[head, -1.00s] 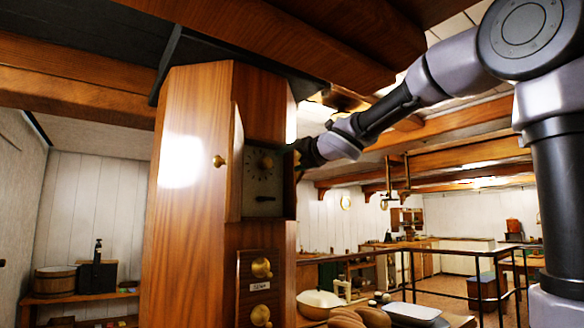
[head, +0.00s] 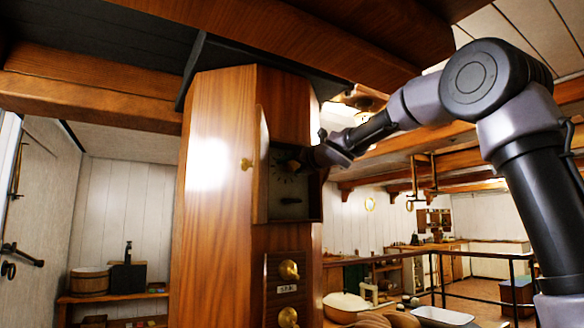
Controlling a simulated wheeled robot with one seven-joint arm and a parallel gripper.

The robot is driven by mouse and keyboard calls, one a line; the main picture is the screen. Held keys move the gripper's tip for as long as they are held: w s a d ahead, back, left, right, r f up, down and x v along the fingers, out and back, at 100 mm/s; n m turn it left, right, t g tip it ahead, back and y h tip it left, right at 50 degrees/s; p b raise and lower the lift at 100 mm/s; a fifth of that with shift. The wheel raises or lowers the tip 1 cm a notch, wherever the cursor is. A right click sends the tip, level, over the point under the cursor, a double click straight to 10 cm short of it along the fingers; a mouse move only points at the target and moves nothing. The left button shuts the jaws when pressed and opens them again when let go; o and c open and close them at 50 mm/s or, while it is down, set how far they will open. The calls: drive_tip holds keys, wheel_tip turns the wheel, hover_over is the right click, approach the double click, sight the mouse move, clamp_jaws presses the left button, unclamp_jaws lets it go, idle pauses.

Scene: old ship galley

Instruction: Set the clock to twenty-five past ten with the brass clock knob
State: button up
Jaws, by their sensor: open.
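The clock (head: 286,199) has a dark face set in a recess of a tall wooden cabinet, with its small door (head: 262,165) swung open to the left. My gripper (head: 297,163) is at the upper right of the clock face, reaching in from the right. It looks small and dark here, and its fingers are hard to make out. The brass clock knob on the face is not clear; my gripper may hide it. The hands are too small and dark to read. A brass knob (head: 246,164) sits on the open door.
The wooden cabinet (head: 215,240) stands close in front. Below the clock is a panel with two brass knobs (head: 289,270) and a small label. Ceiling beams (head: 260,40) run close above my arm.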

clamp_jaws()
drive_tip(key=shift+m, duration=0.3)
drive_tip(key=m, duration=1.2)
drive_tip(key=shift+m, duration=0.4)
drive_tip(key=m, duration=0.6)
drive_tip(key=shift+m+t, duration=0.3)
drive_tip(key=m, duration=0.6)
drive_tip(key=shift+m+h, duration=0.3)
